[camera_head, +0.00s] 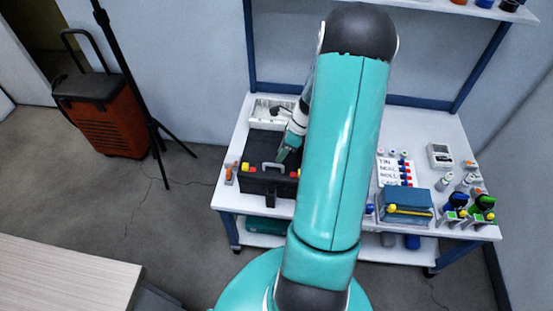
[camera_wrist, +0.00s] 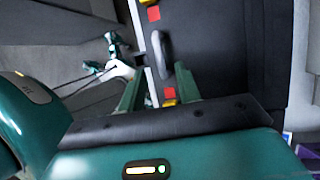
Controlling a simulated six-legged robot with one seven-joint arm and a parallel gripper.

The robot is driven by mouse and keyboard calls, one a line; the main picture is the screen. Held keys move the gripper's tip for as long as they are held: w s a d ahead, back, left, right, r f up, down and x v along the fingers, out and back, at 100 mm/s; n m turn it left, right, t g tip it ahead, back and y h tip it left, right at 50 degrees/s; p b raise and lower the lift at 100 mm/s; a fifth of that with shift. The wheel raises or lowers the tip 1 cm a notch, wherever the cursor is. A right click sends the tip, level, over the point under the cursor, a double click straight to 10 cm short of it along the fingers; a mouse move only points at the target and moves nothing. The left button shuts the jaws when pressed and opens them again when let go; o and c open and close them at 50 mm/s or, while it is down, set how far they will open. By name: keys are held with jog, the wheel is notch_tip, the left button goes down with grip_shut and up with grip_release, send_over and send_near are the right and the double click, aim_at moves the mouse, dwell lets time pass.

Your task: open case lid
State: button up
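The black case (camera_head: 260,148) stands at the left end of the white table, and its lid looks shut. A grey handle (camera_head: 273,168) is on its front side, with a red and yellow latch (camera_head: 246,168) to the left and another (camera_head: 295,174) to the right. My gripper (camera_head: 286,152) is over the right front part of the case. In the wrist view, my gripper (camera_wrist: 156,76) has its two green fingers apart with nothing held between them. The handle (camera_wrist: 161,52) is just beyond the fingertips. A red and yellow latch (camera_wrist: 170,96) shows between the fingers. I cannot tell whether they touch.
A light grey tray (camera_head: 268,106) is behind the case. Small orange items (camera_head: 229,174) stand at its left. A blue box (camera_head: 405,203), a lettered card (camera_head: 391,171) and several small tools are on the right. My arm hides the table's middle. An orange trolley (camera_head: 105,112) and a tripod (camera_head: 147,118) stand left.

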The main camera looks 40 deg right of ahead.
jog(key=x, duration=0.4)
jog(key=shift+w, duration=0.1)
grip_shut()
